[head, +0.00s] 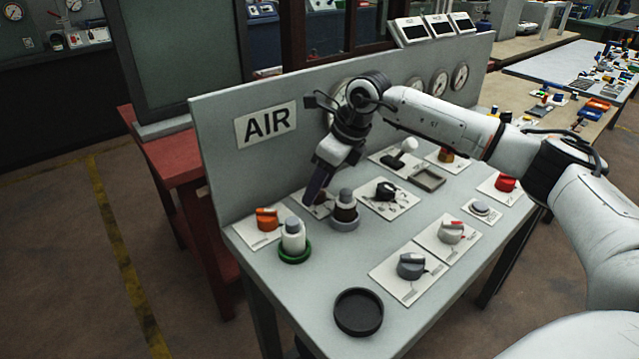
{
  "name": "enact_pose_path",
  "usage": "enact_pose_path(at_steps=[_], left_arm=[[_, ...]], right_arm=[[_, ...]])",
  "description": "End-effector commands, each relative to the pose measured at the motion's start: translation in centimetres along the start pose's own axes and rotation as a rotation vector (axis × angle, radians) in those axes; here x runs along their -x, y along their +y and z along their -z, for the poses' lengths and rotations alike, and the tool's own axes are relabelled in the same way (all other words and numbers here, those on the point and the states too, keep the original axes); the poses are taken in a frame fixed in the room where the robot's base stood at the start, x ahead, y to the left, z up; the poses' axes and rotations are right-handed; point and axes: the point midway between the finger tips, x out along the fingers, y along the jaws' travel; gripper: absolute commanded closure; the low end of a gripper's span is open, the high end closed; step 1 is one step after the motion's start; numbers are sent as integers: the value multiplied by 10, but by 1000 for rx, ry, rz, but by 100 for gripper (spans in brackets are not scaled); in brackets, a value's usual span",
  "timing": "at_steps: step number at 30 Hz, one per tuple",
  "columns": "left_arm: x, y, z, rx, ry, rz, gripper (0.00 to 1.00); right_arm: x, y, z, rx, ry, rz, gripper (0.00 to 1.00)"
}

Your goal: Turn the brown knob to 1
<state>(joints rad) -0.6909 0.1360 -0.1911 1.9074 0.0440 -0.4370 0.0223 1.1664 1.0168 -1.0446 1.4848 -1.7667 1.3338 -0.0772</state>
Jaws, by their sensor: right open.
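My left gripper is not in view.
An orange knob (267,219) and a white piece on a green base (294,238) are to the left. A black knob (386,191) is to the right. A round black dish (358,312) lies near the front.

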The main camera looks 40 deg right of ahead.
Motion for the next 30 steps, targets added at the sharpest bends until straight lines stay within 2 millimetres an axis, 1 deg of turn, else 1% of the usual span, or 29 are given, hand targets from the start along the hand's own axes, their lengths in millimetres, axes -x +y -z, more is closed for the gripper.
enact_pose_path(at_steps=[5,6,8,12,13,22,26,30], left_arm=[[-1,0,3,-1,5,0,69],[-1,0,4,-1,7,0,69],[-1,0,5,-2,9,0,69],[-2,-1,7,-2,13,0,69],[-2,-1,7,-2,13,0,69],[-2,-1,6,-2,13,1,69],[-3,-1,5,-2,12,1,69],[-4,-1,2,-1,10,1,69]], right_arm=[[0,0,0,0,0,0,52],[0,0,0,0,0,0,55],[0,0,0,0,0,0,65],[0,0,0,0,0,0,89],[0,0,0,0,0,0,92],[0,1,0,-34,0,15,92],[0,1,0,-91,0,38,92],[-1,2,0,-183,0,76,92]])
